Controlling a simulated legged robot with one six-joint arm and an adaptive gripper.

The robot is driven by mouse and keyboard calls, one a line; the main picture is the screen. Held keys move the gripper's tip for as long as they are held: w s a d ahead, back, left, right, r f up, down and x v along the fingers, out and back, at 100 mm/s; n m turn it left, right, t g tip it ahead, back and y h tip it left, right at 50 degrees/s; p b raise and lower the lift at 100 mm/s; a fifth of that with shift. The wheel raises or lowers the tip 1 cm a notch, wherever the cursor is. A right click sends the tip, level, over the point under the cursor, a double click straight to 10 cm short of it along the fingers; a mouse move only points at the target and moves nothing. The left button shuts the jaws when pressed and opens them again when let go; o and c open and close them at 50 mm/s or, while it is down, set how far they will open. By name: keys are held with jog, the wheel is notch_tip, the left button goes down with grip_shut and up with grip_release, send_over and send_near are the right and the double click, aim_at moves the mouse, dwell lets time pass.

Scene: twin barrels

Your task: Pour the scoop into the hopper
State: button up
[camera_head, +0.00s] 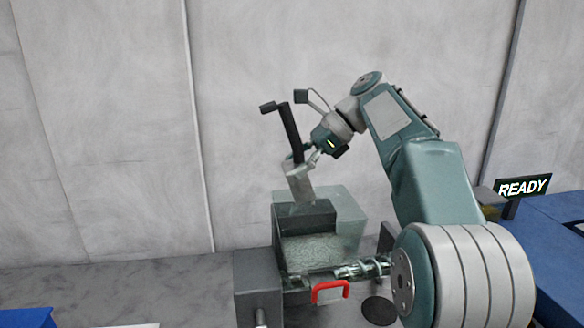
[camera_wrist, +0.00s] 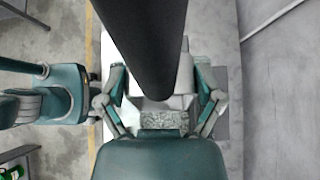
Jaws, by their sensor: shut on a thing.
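My gripper (camera_head: 303,167) is shut on the scoop, above the hopper. The scoop's dark handle (camera_head: 290,130) rises above the fingers, leaning slightly left, with a short bent top end. A light grey section and a dark box-like part (camera_head: 305,216) show below the fingers; I cannot tell for certain that both belong to the scoop. The clear-walled hopper (camera_head: 350,213) stands below, with speckled greenish grains showing at its front. In the wrist view the dark handle (camera_wrist: 145,40) crosses between the fingers, and a speckled grain patch shows beyond. What the scoop holds is hidden.
A grey box (camera_head: 257,285) stands left of the hopper. A red handle (camera_head: 330,291) and clear tube sit at its front. A READY sign (camera_head: 523,187) stands at right by a blue surface. A pale wall is behind; the floor at left is mostly clear.

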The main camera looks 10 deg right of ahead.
jog(key=shift+d+r+y, duration=0.2)
jog(key=shift+d+y, duration=0.35)
jog(key=shift+y, duration=0.35)
jog(key=shift+d+r+y, duration=0.2)
jog(key=shift+d+y, duration=0.3)
jog(key=shift+y, duration=0.4)
jog(key=d+y, duration=0.2)
jog(key=y, duration=0.2)
jog(key=shift+d, duration=0.2)
jog(key=shift+r, duration=0.1)
dwell(0.6)
notch_tip(320, 180, up, 2)
jog(key=h, duration=0.8)
jog(key=shift+r, duration=0.2)
